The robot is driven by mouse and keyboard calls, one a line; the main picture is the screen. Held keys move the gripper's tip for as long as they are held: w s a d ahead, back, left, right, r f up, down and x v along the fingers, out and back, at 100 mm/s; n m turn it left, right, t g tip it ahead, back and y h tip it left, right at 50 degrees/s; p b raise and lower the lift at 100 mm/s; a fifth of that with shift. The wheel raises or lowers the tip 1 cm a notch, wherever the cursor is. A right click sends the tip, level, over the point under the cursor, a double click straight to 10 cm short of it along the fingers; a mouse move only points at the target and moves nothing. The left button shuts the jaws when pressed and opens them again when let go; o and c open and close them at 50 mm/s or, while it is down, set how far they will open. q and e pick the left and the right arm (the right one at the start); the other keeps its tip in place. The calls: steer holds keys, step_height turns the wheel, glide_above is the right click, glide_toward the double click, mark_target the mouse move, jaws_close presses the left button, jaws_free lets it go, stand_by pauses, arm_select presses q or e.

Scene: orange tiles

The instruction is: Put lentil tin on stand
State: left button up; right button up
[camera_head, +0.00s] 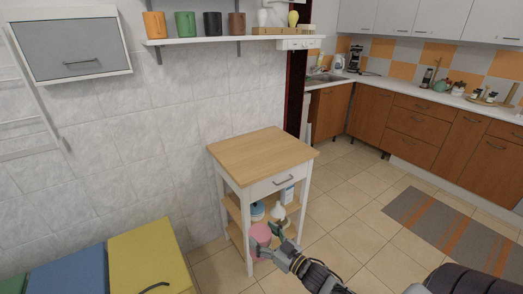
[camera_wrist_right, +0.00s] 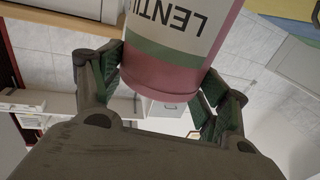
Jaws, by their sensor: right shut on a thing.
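The lentil tin (camera_head: 260,235) is pink. In the right wrist view the lentil tin (camera_wrist_right: 172,75) has a white label reading "LENTI", upside down, and a green band. My right gripper (camera_head: 272,240) is shut on it, with a finger on either side in the wrist view (camera_wrist_right: 163,72). It holds the tin at the front of the stand (camera_head: 262,157), below the top's level. The stand has a wooden top, a white frame and drawer, and open lower shelves. Its top is bare. The tin hides part of the shelves. My left gripper is out of view.
A shelf of the stand holds a blue-and-white container (camera_head: 257,211), a white bottle (camera_head: 280,211) and a small box (camera_head: 287,194). A yellow-lidded bin (camera_head: 150,262) stands to the left. A wall shelf (camera_head: 235,39) with several mugs hangs above. Tiled floor lies open to the right.

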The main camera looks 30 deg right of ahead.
steer(key=shift+w+d+r+n+g+y, duration=0.1)
steer(key=shift+d+r+n+g+y, duration=0.15)
steer(key=shift+d+n+g+y, duration=0.45)
